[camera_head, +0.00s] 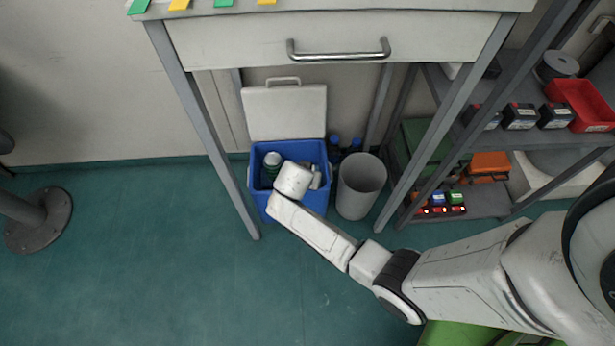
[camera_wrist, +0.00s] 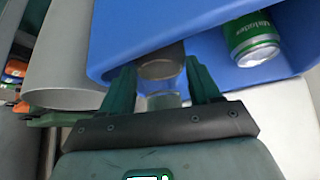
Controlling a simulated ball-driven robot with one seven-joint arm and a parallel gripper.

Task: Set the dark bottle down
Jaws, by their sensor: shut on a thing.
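My gripper (camera_wrist: 160,67) shows in the wrist view with its two green fingers on either side of a dark grey-brown round thing, seemingly the dark bottle (camera_wrist: 162,70). Only its end shows, with a paler clear part nearer the palm. It is at the blue cooler's wall (camera_wrist: 120,40). In the head view my white wrist (camera_head: 293,180) reaches over the open blue cooler (camera_head: 262,203), and the fingers and held thing are hidden behind it. A green and silver can (camera_wrist: 252,38) lies inside the cooler, right of my fingers; it also shows in the head view (camera_head: 272,159).
The cooler's lid (camera_head: 285,112) stands open behind. Table legs (camera_head: 205,125) flank the space. A shelf (camera_head: 480,200) is at right.

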